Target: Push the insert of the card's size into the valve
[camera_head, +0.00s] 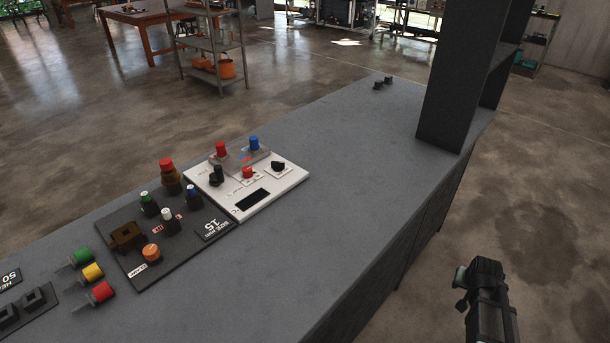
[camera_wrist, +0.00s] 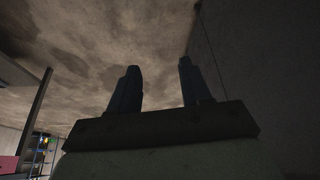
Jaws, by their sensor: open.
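A black card (camera_head: 213,230) reading "SIZE mm 15" lies on a dark board in the head view. A brown block with a dark square opening (camera_head: 127,237), which may be the valve, stands at the board's left. Three pieces with thin metallic ends lie left of the board: green (camera_head: 81,256), yellow (camera_head: 92,272) and red (camera_head: 102,291). They look like inserts; their sizes are not readable. My gripper (camera_wrist: 158,85) is open and empty in the wrist view, its two dark fingers apart. In the head view it is at lower right, beyond the bench edge, far from these pieces.
The dark board (camera_head: 172,273) also carries several coloured knobs. A white panel (camera_head: 285,187) with red and blue knobs adjoins it. A dark post (camera_head: 463,75) rises from the grey bench (camera_head: 330,230), whose right part is mostly clear. Another card (camera_head: 10,278) shows at far left.

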